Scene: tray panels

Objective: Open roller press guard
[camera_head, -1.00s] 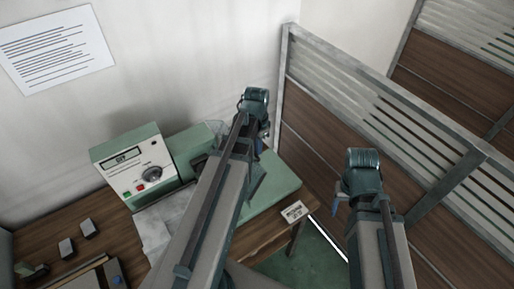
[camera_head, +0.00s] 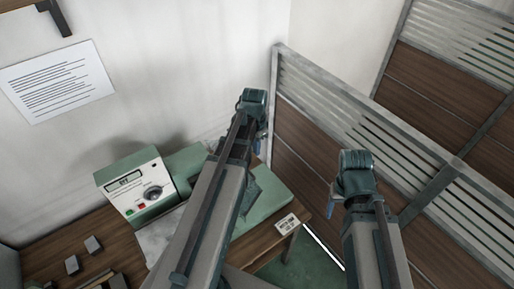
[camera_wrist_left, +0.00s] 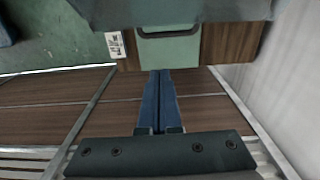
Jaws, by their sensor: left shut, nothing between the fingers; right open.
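The roller press is a green machine with a white control panel (camera_head: 145,190) and a green base (camera_head: 265,207) on the table. My left arm crosses in front of its middle, so the roller and guard cannot be made out in the head view. My left gripper (camera_head: 262,137) is beyond the press base, near the wall and partition corner. In the left wrist view its blue fingers (camera_wrist_left: 160,74) are shut and empty, pointing toward a green plate (camera_wrist_left: 183,50) with a dark handle-like outline, apart from it. My right gripper (camera_head: 334,192) is open, in front of the partition.
A slatted metal and wood partition (camera_head: 330,125) stands on the right. A small white label (camera_head: 287,223) is at the table's right edge. A paper (camera_head: 57,82) hangs on the wall.

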